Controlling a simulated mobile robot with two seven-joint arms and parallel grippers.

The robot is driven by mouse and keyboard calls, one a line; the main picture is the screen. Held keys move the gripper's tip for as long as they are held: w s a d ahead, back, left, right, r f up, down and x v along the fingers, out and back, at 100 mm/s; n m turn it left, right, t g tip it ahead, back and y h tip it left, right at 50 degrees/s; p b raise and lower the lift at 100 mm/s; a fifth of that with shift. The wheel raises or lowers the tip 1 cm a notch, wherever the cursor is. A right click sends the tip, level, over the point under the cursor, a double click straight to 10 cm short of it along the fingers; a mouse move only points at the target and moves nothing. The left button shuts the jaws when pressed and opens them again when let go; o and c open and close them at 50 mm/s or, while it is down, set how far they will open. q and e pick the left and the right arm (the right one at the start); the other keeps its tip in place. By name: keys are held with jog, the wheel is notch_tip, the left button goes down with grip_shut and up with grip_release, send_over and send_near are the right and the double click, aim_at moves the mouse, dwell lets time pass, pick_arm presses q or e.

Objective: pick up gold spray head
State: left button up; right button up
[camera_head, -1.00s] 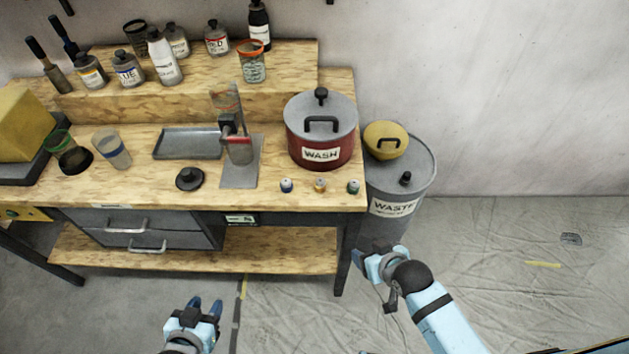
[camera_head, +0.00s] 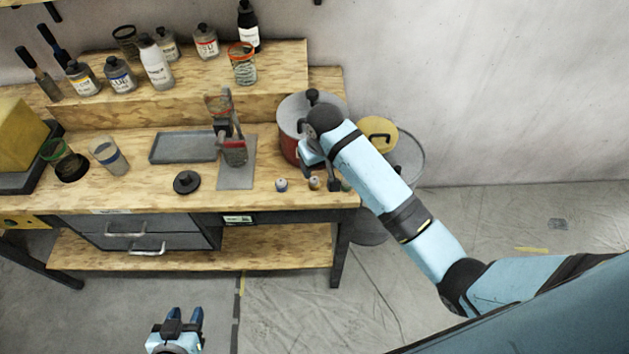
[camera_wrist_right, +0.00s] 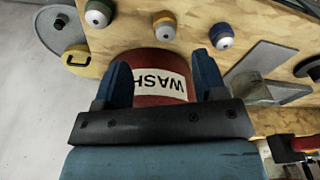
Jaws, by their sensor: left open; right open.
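The gold spray head (camera_head: 314,183) is the middle of three small spray heads along the front edge of the bench. It also shows in the right wrist view (camera_wrist_right: 164,26), beyond my fingertips and between their lines. The blue spray head (camera_head: 281,185) and green spray head (camera_head: 346,186) stand on either side. My right gripper (camera_head: 320,172) is over the bench's front right, close to the gold head; its arm partly hides this area. In its wrist view the right gripper (camera_wrist_right: 163,68) is open and empty. My left gripper (camera_head: 185,314) is open and empty in front of the bench.
The red WASH pot (camera_head: 290,150) stands behind the spray heads, partly hidden by my arm. The waste bin (camera_head: 408,160) with a yellow lid (camera_head: 377,133) is to the right. A black lid (camera_head: 187,182) and grey tray (camera_head: 184,148) lie to the left.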

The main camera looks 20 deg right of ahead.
aim_at(315, 179)
jog(key=f, duration=0.3)
jog(key=shift+w+a+f, duration=0.1)
jog(key=shift+w+f, duration=0.2)
jog(key=f, duration=0.1)
jog(key=f+p, duration=0.1)
jog(key=f, duration=0.2)
jog(key=shift+w+a+f, duration=0.15)
jog(key=shift+w+a, duration=0.2)
jog(key=shift+f, duration=0.25)
jog(key=c, duration=0.9)
pick_arm(q)
jog(key=shift+r+n, duration=0.3)
jog(key=shift+r, duration=0.05)
pick_arm(e)
jog(key=shift+c, duration=0.7)
jog(key=shift+r, duration=0.1)
